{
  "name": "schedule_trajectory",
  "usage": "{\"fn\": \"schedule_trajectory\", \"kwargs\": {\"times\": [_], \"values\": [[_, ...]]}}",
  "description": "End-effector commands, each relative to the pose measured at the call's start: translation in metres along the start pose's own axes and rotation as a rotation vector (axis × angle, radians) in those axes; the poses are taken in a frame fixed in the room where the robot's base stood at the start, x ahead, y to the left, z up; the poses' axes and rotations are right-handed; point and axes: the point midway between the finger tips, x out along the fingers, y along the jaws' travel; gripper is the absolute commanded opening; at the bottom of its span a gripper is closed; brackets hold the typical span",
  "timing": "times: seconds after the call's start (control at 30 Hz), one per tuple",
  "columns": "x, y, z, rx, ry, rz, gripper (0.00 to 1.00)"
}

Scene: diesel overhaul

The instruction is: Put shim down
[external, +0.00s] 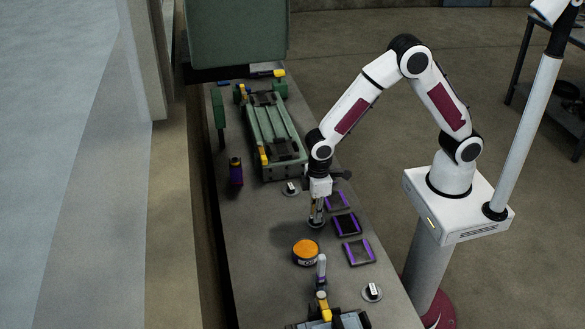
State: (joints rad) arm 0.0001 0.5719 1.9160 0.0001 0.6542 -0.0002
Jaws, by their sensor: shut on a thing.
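My gripper (316,216) points down over the bench, left of a row of purple-edged trays. It is shut on a small, thin, dark-edged piece (316,225), which I take to be the shim. The piece is too small to make out well, and the fingers partly hide it. I cannot tell whether it touches the bench top. The trays lie just right of the gripper: an upper one (337,208), a dark-filled middle one (346,224) and a lower one (359,263).
An orange-topped round container (306,247) stands just below the gripper. A long green fixture (278,135) lies up and left. A dark purple bottle (236,174) stands left. A clamp device (322,306) sits at the front. The left middle of the bench (255,225) is clear.

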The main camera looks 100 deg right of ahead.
Motion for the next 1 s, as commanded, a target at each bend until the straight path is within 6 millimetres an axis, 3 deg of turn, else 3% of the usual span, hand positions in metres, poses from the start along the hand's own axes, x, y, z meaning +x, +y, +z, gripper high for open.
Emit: {"fn": "schedule_trajectory", "kwargs": {"times": [0.17, 0.63, 0.7, 0.73, 1.0], "values": [[0.013, 0.000, 0.000, 0.000, 0.000, 0.000, 0.00], [0.017, 0.000, 0.000, 0.000, 0.000, 0.000, 0.00], [0.017, 0.000, 0.000, 0.000, 0.000, 0.000, 0.24], [0.017, 0.000, 0.000, 0.000, 0.000, 0.000, 0.28], [0.017, 0.000, 0.000, 0.000, 0.000, 0.000, 0.28]]}}
